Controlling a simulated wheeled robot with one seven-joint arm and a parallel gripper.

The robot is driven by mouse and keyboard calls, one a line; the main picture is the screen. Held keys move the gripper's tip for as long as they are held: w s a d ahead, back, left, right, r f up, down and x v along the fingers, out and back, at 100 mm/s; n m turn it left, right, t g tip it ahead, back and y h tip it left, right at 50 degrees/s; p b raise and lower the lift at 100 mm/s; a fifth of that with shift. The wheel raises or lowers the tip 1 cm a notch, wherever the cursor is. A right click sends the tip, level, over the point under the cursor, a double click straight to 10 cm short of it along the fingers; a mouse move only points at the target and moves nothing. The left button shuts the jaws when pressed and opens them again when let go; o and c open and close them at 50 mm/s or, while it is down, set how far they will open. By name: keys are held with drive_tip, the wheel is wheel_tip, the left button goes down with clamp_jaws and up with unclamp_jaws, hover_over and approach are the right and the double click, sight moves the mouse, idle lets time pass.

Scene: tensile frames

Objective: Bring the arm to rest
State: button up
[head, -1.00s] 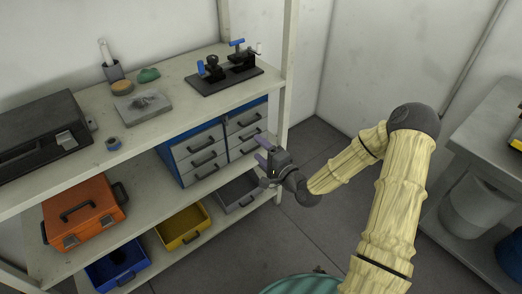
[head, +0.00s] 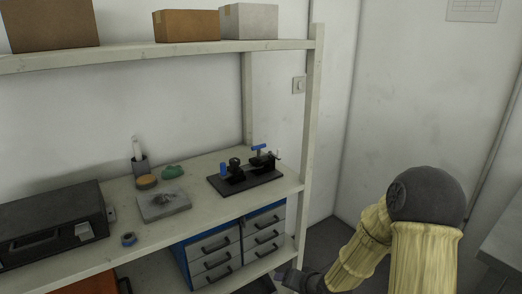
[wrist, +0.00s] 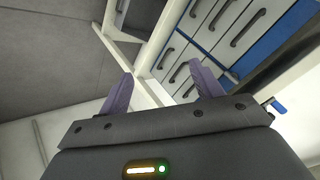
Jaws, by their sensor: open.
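My arm (head: 372,245), in pale ribbed covers with a dark elbow joint, is bent at the lower right of the head view. My gripper (head: 288,280) is at the bottom edge there, in front of the shelf's right end, and is partly cut off. In the wrist view my gripper (wrist: 163,86) has its two purple fingers spread wide, with nothing between them. Beyond the fingers are the grey drawers of the blue cabinet (wrist: 232,50), apart from them as far as I can tell.
The shelf's right post (head: 309,150) stands close by my gripper. The shelf board (head: 95,185) carries a black case (head: 50,225), a grey plate (head: 163,204) and a black fixture with blue handles (head: 245,180). Cardboard boxes (head: 187,25) stand on the top shelf. A wall is behind my arm.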

drive_tip(key=s+d+r+n+g+h, duration=0.25)
drive_tip(key=s+r, duration=0.25)
drive_tip(key=s, duration=0.4)
drive_tip(key=s+d+r+n+g+h, duration=0.1)
drive_tip(key=s+d+r+g+h, duration=0.15)
drive_tip(key=s+d+r, duration=0.4)
drive_tip(key=w+p+v, duration=0.2)
drive_tip(key=p+v, duration=0.8)
drive_tip(key=p, duration=0.2)
drive_tip(key=w+a+r+p+v, duration=0.1)
drive_tip(key=w+p+v, duration=0.1)
drive_tip(key=p+v, duration=0.9)
drive_tip(key=shift+a+r+y+p, duration=0.2)
drive_tip(key=shift+r+y+p, duration=0.1)
drive_tip(key=shift+p, duration=0.2)
